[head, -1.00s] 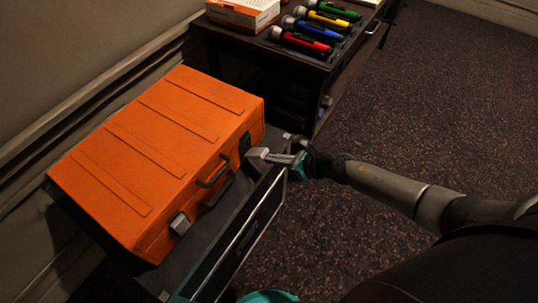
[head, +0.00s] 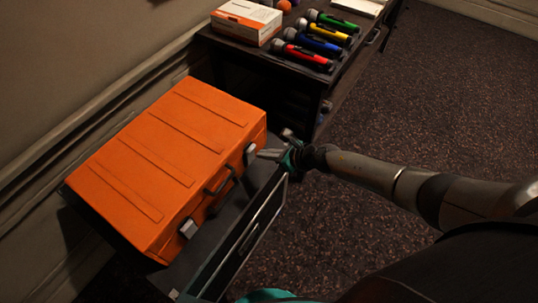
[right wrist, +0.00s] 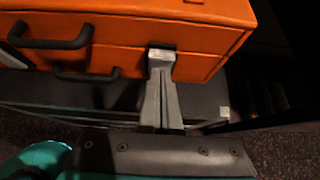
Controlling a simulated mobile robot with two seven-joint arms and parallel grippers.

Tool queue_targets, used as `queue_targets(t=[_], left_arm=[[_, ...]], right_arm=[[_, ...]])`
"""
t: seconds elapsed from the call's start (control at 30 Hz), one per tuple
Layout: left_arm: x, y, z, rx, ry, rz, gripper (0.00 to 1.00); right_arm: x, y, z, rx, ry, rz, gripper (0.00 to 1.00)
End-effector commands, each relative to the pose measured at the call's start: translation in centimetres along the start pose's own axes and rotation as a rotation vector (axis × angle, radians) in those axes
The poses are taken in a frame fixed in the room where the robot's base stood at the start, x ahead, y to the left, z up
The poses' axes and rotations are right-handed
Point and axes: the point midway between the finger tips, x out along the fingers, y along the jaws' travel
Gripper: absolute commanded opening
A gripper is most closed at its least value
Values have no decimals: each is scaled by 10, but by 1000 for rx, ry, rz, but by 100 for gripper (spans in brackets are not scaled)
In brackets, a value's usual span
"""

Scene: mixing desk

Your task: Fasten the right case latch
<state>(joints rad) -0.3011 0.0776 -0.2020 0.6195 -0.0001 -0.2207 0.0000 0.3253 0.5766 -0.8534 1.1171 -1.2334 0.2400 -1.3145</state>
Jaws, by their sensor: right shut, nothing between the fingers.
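The orange case (head: 165,160) lies closed on a black stand, with a dark handle (head: 220,182) on its front face. The right case latch (head: 250,153) is a light grey piece on the front face, right of the handle. In the right wrist view the right latch (right wrist: 162,56) sits at the fingertips, partly covered by them, and I cannot tell whether it is fully fastened. My right gripper (head: 264,154) is shut and empty, its tips at the latch, touching or very close. The left latch (head: 188,228) lies flat against the front. My left gripper is not in view.
A black drawer unit (head: 240,245) is under the case. A wall runs along the left. The carpet (head: 420,110) on the right is clear.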

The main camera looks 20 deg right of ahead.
Motion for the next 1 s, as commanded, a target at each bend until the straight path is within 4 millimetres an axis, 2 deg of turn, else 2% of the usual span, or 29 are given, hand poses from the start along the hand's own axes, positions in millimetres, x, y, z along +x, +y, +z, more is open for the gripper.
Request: queue_targets(t=[0.17,0.53,1.0], left_arm=[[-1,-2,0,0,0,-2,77],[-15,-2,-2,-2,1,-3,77],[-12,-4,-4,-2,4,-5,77]], right_arm=[[-1,0,0,0,0,0,0],[-10,0,13,-1,0,0,0],[-10,-4,10,-1,1,-1,0]])
